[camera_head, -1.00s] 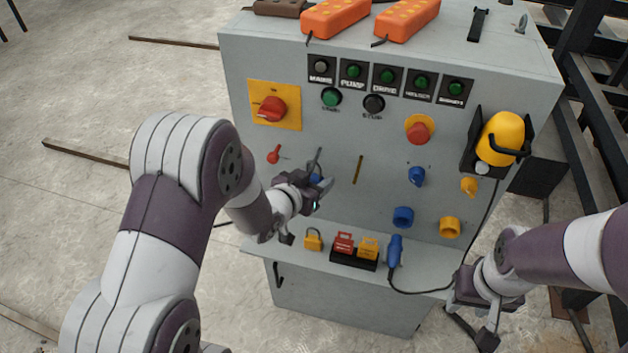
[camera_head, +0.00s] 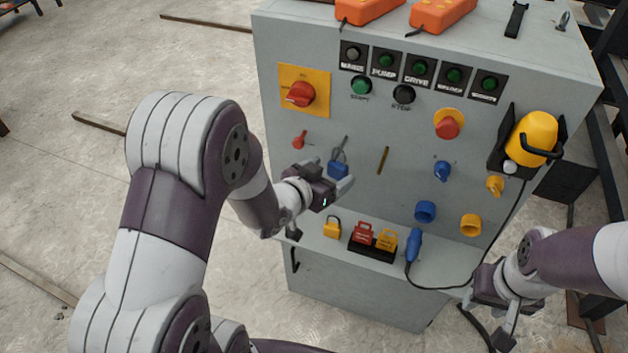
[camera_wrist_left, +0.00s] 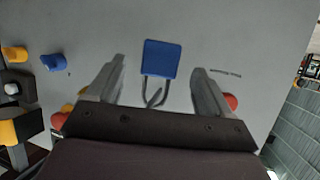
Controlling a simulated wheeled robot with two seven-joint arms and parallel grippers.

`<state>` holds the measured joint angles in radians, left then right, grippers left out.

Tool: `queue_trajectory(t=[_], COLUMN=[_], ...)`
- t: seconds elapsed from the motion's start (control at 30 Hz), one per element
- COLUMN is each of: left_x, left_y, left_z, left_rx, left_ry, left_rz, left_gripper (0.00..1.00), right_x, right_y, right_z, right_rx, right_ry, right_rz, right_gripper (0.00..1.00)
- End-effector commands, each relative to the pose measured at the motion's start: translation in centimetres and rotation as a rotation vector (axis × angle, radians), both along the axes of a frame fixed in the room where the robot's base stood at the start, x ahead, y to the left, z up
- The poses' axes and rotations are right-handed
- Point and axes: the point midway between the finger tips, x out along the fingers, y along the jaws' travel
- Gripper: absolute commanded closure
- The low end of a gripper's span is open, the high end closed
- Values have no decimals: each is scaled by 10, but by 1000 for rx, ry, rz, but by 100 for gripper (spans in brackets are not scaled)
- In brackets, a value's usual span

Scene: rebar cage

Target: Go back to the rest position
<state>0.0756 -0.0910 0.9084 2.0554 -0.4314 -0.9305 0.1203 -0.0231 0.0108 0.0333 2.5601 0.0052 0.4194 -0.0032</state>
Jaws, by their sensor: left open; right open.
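My left gripper (camera_head: 340,170) is in front of the grey cabinet's (camera_head: 400,200) front panel. In the left wrist view the left gripper (camera_wrist_left: 158,85) is open, its two fingers apart. A blue padlock (camera_wrist_left: 162,60) with a dark shackle shows between and beyond the fingers, not gripped. The blue padlock also shows in the head view (camera_head: 337,168), partly behind the fingers. My right gripper (camera_head: 495,322) is open and empty at the lower right, beside the cabinet's shelf.
A yellow padlock (camera_head: 332,228) and a dark holder with red and yellow padlocks (camera_head: 373,240) are on the shelf. A yellow lamp (camera_head: 533,137) and knobs stick out of the panel. Open floor lies left.

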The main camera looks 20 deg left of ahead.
Motion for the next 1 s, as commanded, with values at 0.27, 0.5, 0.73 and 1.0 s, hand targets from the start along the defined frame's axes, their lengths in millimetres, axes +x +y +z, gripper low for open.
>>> queue_trajectory(t=[0.27, 0.5, 0.73, 1.0], left_x=[-59, -73, -109, -189], left_y=[19, 22, 68, 53], left_z=[27, 32, -21, 16], left_rx=[0, 1, 154, 155], left_ry=[-1, -1, 397, 1065], left_rz=[3, -2, 171, 301], left_gripper=[19, 19, 19, 19], right_x=[0, 0, 0, 0], right_y=[0, 0, 0, 0], right_z=[6, 7, 9, 39], right_rx=[0, 0, 0, 0], right_ry=[0, 0, 0, 0], right_rz=[0, 0, 0, 0], right_gripper=[57, 57, 57, 57])
